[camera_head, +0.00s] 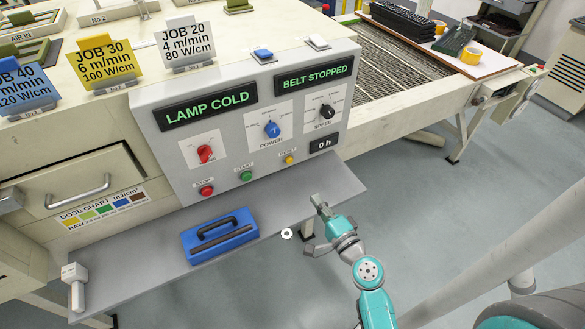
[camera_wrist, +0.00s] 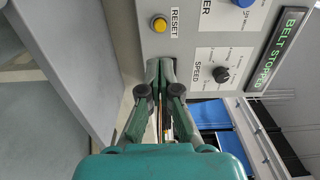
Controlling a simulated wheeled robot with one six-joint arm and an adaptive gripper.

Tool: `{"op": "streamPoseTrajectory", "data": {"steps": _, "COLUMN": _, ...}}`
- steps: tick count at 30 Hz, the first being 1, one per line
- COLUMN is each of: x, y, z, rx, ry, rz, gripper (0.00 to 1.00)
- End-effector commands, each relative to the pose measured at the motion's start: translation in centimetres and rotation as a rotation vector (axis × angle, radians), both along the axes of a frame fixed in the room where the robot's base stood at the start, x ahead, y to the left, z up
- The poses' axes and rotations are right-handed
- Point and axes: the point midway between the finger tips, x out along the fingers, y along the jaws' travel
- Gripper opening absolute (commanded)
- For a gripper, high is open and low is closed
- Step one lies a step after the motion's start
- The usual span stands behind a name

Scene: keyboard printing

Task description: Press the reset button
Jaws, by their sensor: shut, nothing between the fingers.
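The reset button (camera_head: 289,160) is a small yellow round button under its label, on the lower right of the grey control panel (camera_head: 222,140). It also shows in the wrist view (camera_wrist: 160,24), near the top, just beyond my fingertips. My gripper (camera_head: 318,201) is shut and empty, in front of the panel and below and to the right of the button in the head view. In the wrist view my fingertips (camera_wrist: 160,68) are together and appear apart from the button. I cannot tell the exact gap to the panel.
A green start button (camera_head: 246,176) and red stop button (camera_head: 206,190) sit left of the reset button. A speed knob (camera_head: 327,111) is above it.

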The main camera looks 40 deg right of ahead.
Motion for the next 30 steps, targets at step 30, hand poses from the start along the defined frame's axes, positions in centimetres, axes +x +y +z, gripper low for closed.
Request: {"op": "streamPoseTrajectory", "data": {"steps": 30, "x": 13.0, "y": -3.7, "z": 0.0, "rx": -0.001, "ry": -0.001, "rz": 0.002, "gripper": 0.0}}
